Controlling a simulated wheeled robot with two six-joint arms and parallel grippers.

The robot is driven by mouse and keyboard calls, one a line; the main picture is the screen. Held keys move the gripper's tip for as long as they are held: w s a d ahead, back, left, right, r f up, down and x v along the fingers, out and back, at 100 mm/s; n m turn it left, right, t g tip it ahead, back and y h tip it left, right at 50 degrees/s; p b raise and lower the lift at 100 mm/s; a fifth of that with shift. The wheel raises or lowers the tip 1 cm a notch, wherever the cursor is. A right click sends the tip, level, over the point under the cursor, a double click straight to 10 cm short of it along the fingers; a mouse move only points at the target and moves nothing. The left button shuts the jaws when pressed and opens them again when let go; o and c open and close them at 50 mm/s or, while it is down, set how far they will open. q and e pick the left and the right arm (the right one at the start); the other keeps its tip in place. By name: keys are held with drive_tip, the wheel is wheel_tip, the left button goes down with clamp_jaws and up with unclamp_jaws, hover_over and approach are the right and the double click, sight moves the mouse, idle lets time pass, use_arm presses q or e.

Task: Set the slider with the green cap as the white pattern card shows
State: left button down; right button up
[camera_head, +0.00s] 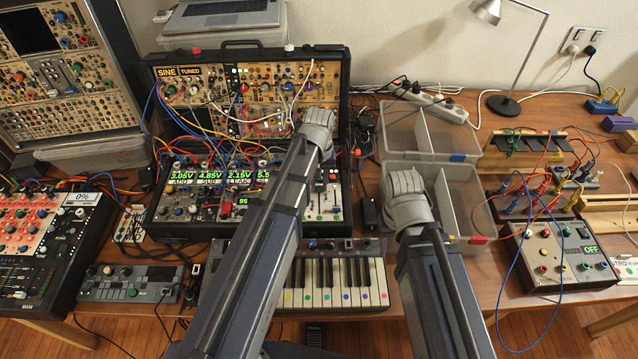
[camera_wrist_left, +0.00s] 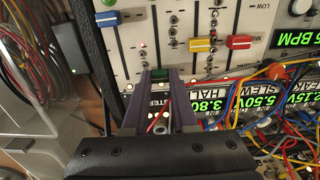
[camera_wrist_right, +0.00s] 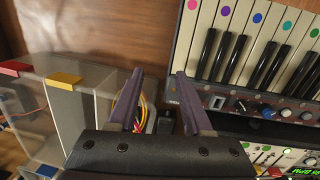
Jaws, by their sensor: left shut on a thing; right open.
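The slider with the green cap (camera_wrist_left: 161,74) is on a pale slider panel (camera_wrist_left: 128,50) in the left wrist view. My left gripper (camera_wrist_left: 160,83) is shut on this cap, one finger on each side. The fingers hide part of the slot and its lower marks. Blue (camera_wrist_left: 108,18), red (camera_wrist_left: 201,45) and yellow (camera_wrist_left: 239,42) caps sit on nearby sliders. My right gripper (camera_wrist_right: 159,76) is open and empty, above the area beside the keyboard (camera_wrist_right: 245,45).
Patch cables (camera_wrist_left: 275,90) crowd the panel's right side in the left wrist view. Clear divided bins (camera_head: 465,200) stand right of the synth case (camera_head: 345,75). A grey box with knobs (camera_head: 560,255) is further right. Bare wood shows at the table's right.

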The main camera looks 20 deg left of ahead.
sight(319, 201)
use_arm(q)
drive_tip(key=shift+s, duration=0.1)
idle(0.5)
drive_tip(key=s, duration=0.1)
drive_tip(key=s+d, duration=0.1)
drive_tip(key=s, duration=0.1)
drive_tip(key=shift+s, duration=0.25)
drive_tip(key=shift+w, duration=0.15)
drive_tip(key=c, duration=0.7)
unclamp_jaws()
drive_tip(key=shift+r, duration=0.1)
wheel_tip(319, 201, up, 8)
drive_tip(key=p, duration=0.7)
drive_tip(key=shift+f+p, duration=0.2)
drive_tip(key=shift+p, duration=0.2)
